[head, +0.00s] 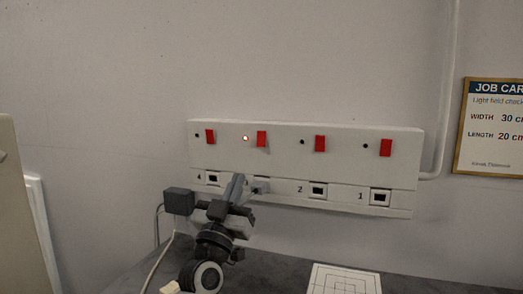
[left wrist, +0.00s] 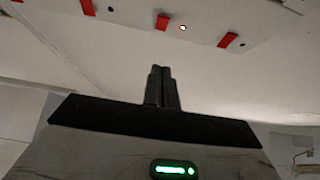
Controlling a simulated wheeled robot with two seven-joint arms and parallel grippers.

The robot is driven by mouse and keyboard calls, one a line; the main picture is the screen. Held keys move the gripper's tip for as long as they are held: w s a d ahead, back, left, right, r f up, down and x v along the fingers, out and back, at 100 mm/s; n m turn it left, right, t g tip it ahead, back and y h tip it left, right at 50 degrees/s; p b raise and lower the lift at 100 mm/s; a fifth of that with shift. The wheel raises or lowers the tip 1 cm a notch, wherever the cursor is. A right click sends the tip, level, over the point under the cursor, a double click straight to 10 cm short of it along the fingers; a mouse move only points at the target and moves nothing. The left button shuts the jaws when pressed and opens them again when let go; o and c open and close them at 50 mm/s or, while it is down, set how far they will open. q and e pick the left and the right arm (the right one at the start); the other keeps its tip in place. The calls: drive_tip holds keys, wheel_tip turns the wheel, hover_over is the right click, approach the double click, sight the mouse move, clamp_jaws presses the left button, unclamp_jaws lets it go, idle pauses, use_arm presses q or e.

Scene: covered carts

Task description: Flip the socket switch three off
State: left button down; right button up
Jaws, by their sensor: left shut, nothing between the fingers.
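The white socket panel (head: 225,158) on the wall carries a row of red switches, with numbers running from 4 at the left to 1 at the right. Switch three (head: 261,139) is the second from the left; the small lamp (head: 245,138) beside it is lit. In the left wrist view switch three (left wrist: 162,22) shows upside down next to the lit lamp (left wrist: 183,28). My left gripper (head: 238,179) is shut and empty, below switch three and in front of the lower socket row. It hides the number 3. Its closed fingers show in the left wrist view (left wrist: 162,72).
The other red switches are four (head: 210,136), two (head: 320,143) and one (head: 386,147), with unlit lamps. A dark box (head: 179,200) with a cable is left of my gripper. A gridded white card (head: 344,280) lies on the dark surface below. A job card (head: 494,125) hangs right.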

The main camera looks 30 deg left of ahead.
use_arm(q)
drive_tip(key=p, duration=0.2)
approach(260, 138)
wheel_tip(260, 138, up, 4)
drive_tip(key=w, duration=0.3)
drive_tip(key=shift+w+a+f, duration=0.25)
drive_tip(key=shift+a, duration=0.15)
drive_tip(key=shift+w+a+b, duration=0.1)
drive_tip(key=shift+w+b, duration=0.2)
drive_tip(key=shift+w, duration=0.25)
use_arm(e)
drive_tip(key=shift+s+d+r, duration=0.15)
drive_tip(key=shift+s+r, duration=0.1)
drive_tip(key=shift+s, duration=0.05)
